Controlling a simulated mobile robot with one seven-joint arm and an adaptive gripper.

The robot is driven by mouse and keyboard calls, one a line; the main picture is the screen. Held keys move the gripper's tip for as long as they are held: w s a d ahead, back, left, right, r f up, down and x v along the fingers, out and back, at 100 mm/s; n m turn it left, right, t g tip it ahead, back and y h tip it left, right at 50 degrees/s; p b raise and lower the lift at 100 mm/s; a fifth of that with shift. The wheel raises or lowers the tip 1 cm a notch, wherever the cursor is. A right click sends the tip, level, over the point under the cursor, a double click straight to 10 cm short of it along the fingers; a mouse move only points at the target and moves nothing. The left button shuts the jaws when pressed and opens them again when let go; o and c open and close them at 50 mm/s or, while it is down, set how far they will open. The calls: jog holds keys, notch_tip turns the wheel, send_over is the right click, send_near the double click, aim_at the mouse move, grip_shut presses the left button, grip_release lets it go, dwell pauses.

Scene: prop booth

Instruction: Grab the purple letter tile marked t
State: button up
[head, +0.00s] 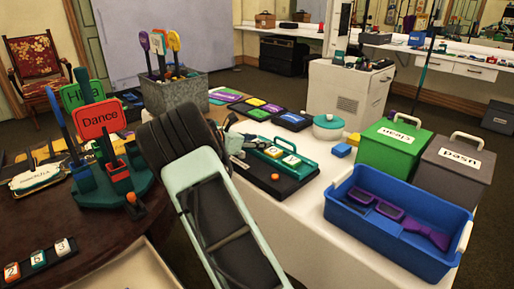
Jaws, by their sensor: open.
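My arm reaches across the front of the white table, and my gripper (240,138) shows only in part behind the dark wrist link. It is open, beside the left end of a green rack (261,150) on a black base. The rack holds pale tiles (291,160) with marks too small to read. I cannot make out a purple tile marked t. A flat purple-topped piece (225,97) lies farther back on the table, its marking unreadable. My arm hides part of the table.
A blue bin (392,240) with purple items stands at right, before green (390,148) and grey (450,165) lidded boxes. A teal pot (328,127) stands behind the rack. White tabletop before the bin is clear.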

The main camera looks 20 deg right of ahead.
jog(key=shift+c, duration=0.4)
jog(key=c, duration=0.6)
jog(key=shift+r, duration=0.15)
jog(key=shift+c, duration=0.2)
